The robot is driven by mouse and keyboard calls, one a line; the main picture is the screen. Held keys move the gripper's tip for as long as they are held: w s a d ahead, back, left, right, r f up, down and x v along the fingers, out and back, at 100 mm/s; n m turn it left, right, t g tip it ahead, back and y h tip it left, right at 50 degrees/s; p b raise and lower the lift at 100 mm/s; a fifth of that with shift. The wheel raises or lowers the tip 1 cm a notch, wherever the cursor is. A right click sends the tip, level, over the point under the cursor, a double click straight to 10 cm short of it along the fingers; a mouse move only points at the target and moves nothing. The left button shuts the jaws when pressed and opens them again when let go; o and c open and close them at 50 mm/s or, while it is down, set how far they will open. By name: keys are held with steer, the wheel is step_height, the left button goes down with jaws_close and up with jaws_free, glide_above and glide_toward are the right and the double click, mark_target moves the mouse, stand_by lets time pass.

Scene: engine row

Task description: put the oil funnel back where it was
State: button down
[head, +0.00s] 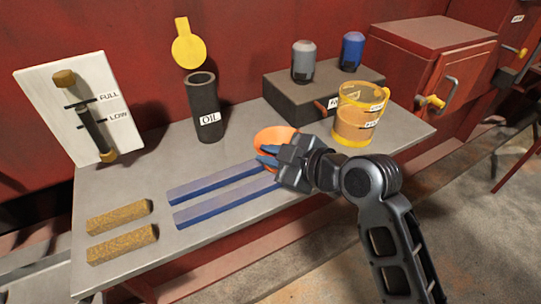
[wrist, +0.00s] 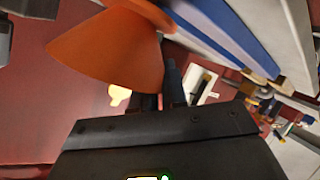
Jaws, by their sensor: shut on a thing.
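The orange oil funnel (head: 273,136) is at my gripper over the right-middle part of the grey table. My gripper (head: 266,155) is shut on it, with its blue-tipped fingers at the funnel's near side. Much of the funnel is hidden behind the fingers in the head view. In the wrist view the orange cone (wrist: 105,50) fills the upper left, in front of the fingers (wrist: 172,88). I cannot tell whether the funnel touches the table.
Two blue bars (head: 215,181) lie side by side, left of my gripper. Two brown blocks (head: 120,217) lie front left. An amber jug (head: 362,110) stands to the right, near a dark box (head: 290,92). A level gauge (head: 75,110) stands back left. The grey table (head: 165,160) has clear patches.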

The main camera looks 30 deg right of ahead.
steer(key=shift+f, duration=0.2)
steer(key=shift+f+b, duration=0.3)
steer(key=c, duration=1.2)
jaws_free()
steer(key=shift+o, duration=0.2)
steer(key=shift+r, duration=0.15)
steer(key=shift+r+p, duration=0.2)
steer(key=shift+p, duration=0.1)
steer(key=v, duration=1.2)
steer(key=shift+b, duration=0.3)
steer(key=shift+s+f, duration=0.1)
steer(key=shift+f, duration=0.05)
